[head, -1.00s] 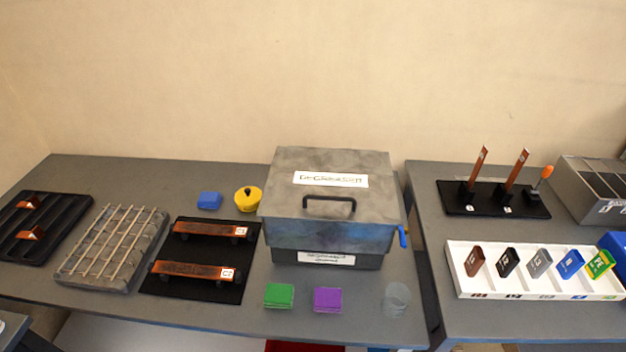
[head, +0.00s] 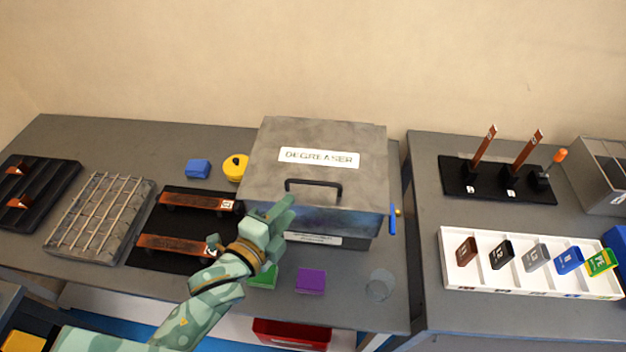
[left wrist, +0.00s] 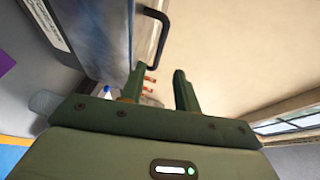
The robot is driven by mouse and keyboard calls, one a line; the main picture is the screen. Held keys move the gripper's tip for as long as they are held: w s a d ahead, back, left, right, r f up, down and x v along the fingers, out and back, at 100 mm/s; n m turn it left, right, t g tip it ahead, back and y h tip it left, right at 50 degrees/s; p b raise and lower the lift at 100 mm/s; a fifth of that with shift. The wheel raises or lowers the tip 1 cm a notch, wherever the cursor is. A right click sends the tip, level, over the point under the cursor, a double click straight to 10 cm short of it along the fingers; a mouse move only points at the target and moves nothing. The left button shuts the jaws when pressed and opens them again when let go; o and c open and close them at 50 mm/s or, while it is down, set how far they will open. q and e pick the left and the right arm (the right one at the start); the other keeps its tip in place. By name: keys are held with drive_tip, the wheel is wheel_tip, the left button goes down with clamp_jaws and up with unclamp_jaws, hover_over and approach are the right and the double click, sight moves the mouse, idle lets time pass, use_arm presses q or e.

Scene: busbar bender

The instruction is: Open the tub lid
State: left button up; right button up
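The grey degreaser tub (head: 330,222) stands on the middle table with its lid (head: 262,150) down. The lid has a white "DEGREASER" label and a black bar handle (head: 314,184) near its front edge. The handle also shows in the left wrist view (left wrist: 160,30), above the fingers. My left gripper (head: 283,212) is in front of the tub's front face, a little below and left of the handle, apart from it. In the left wrist view its two fingers (left wrist: 160,88) stand apart with nothing between them. My right gripper is not in view.
A green block (head: 264,278), purple block (head: 310,280) and clear cup (head: 380,285) are in front of the tub. A black mat with copper bars (head: 180,245), blue block (head: 198,168) and yellow pot (head: 235,167) are to its left. A white tray (head: 525,285) is at right.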

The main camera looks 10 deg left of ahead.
sight(310, 184)
use_arm(q)
drive_tip(key=x, duration=1.1)
drive_tip(key=shift+b, duration=0.4)
drive_tip(key=shift+s, duration=0.1)
clamp_jaws()
